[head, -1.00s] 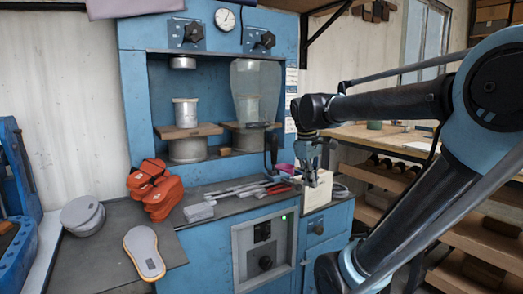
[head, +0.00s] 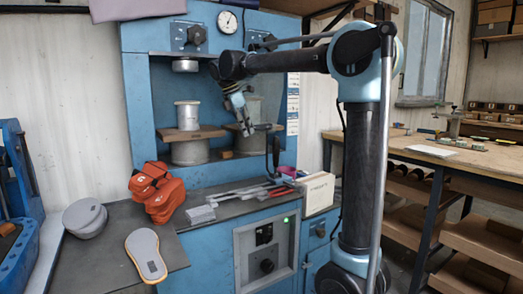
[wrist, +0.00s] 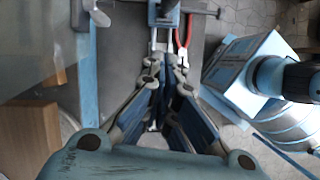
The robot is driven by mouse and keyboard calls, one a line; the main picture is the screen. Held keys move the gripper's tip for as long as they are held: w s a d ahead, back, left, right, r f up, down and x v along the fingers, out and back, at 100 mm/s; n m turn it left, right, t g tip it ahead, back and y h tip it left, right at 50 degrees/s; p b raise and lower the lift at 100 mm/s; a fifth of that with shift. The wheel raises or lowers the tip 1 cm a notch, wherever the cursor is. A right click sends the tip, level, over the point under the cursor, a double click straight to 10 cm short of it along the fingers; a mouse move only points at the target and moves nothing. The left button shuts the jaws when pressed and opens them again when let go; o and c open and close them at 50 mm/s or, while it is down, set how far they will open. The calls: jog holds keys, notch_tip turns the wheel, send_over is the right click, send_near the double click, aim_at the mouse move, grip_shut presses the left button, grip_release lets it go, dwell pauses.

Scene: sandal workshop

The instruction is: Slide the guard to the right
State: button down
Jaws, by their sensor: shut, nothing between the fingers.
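The guard (head: 270,90) is a translucent panel over the right half of the blue press opening, partly hidden by my arm in the head view. A dark bar and a black handle (head: 276,150) show at its lower right. In the wrist view, a translucent panel (wrist: 35,45) that looks like the guard fills the upper left. My gripper (head: 247,130) is shut and empty, pointing down in front of the guard's lower part. Its fingers also show in the wrist view (wrist: 165,68). I cannot tell whether it touches the guard.
Metal tools and red-handled pliers (head: 280,191) lie on the ledge below. A cream box (head: 317,193) stands at the ledge's right end. A wooden bench (head: 450,155) stands at right.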

jog(key=w+d+f, duration=0.3)
jog(key=d+f, duration=0.4)
jog(key=f, duration=0.2)
jog(key=shift+w, duration=0.15)
jog(key=shift+w, duration=0.1)
dwell(0.4)
